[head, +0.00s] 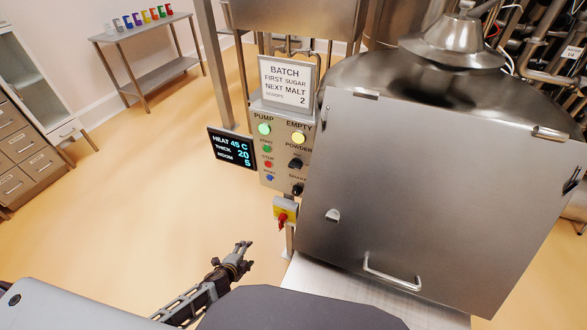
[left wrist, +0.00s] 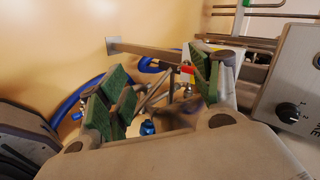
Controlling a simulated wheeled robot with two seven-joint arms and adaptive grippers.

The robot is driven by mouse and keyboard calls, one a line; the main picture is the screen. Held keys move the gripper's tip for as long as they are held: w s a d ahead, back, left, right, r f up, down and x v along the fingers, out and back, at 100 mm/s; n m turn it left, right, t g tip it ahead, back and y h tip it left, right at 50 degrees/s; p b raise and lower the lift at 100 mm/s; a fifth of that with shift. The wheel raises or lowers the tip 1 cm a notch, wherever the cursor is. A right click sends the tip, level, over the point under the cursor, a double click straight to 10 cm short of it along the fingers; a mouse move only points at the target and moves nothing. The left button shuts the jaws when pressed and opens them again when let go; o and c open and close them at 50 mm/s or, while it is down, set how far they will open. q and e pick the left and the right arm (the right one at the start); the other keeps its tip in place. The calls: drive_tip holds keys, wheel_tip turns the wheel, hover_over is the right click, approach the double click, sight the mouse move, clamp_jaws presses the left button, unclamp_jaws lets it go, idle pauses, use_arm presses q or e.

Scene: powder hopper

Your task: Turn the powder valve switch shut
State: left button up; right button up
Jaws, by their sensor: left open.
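The powder switch (head: 296,164) is a black knob under the label POWDER on the grey control panel (head: 268,125) in the head view. My left gripper (head: 245,246) is open and empty, below and left of the panel, well apart from the switch. In the left wrist view its green-padded fingers (left wrist: 160,92) stand wide apart with no object held between them. A black knob (left wrist: 291,112) on a grey box shows at the right of that view; I cannot tell whether it is the powder switch. My right gripper is not in view.
A second black knob (head: 297,189) sits just below. A red-and-yellow switch (head: 285,212) is under the panel. A dark display (head: 232,148) juts out left. A large steel hopper (head: 430,190) with a handle stands right. Floor left of the panel is clear.

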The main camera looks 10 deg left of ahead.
sight(294, 168)
use_arm(q)
drive_tip(key=w+d+r+m+t+h, duration=0.1)
drive_tip(key=w+d+r+m+t, duration=0.1)
drive_tip(key=d+r+m, duration=0.2)
drive_tip(key=w+d+r+m+t, duration=0.3)
drive_tip(key=r+m, duration=0.7)
drive_tip(key=r, duration=0.7)
drive_tip(key=w+d+r+m+t+h, duration=0.1)
drive_tip(key=w+d+r+m+t, duration=0.1)
drive_tip(key=d+r+m, duration=0.3)
wheel_tip(294, 168, up, 5)
drive_tip(key=m, duration=0.3)
drive_tip(key=shift+w+d+r+h, duration=0.2)
drive_tip(key=shift+w+d+h, duration=0.1)
drive_tip(key=shift+d, duration=0.1)
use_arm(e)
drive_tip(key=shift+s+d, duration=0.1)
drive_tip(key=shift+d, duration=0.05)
use_arm(q)
drive_tip(key=shift+w, duration=0.1)
